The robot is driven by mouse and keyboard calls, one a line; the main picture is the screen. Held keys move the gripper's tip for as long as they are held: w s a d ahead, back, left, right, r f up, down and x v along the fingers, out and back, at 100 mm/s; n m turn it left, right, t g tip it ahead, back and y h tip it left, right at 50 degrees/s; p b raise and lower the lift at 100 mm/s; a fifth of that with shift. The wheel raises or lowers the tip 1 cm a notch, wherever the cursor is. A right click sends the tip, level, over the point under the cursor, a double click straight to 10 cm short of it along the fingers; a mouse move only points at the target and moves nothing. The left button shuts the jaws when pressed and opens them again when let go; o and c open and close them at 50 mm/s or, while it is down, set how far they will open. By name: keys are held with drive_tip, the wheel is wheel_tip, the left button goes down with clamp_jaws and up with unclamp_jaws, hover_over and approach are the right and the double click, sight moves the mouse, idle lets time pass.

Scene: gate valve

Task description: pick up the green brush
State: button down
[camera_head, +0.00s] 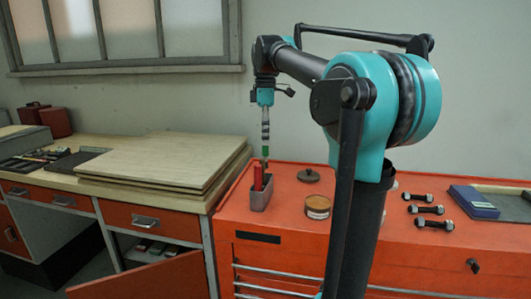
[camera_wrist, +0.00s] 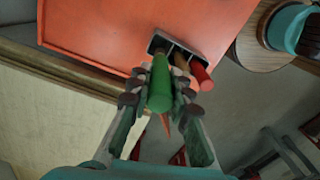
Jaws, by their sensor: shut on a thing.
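The green brush (camera_wrist: 160,84) is between the two fingers of my gripper (camera_wrist: 160,92), which is shut on its green handle. In the head view the green brush (camera_head: 265,151) hangs roughly upright below my gripper (camera_head: 265,143), above the grey holder (camera_head: 260,200). The holder also shows in the wrist view (camera_wrist: 154,43). I cannot tell whether the brush's lower end is still inside it. A red handle (camera_wrist: 202,76) and a brown handle (camera_wrist: 181,61) stand in the holder beside the brush.
The holder stands at the left edge of an orange cabinet top (camera_head: 290,228). A round tin (camera_head: 317,207) and a dark lid (camera_head: 308,175) are to its right. Several dumbbell-shaped parts (camera_head: 425,209) lie farther right. Stacked wooden boards (camera_head: 165,160) lie on the left bench.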

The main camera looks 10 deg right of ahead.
wheel_tip(320, 180, up, 10)
drive_tip(key=shift+r, duration=0.1)
idle(1.0)
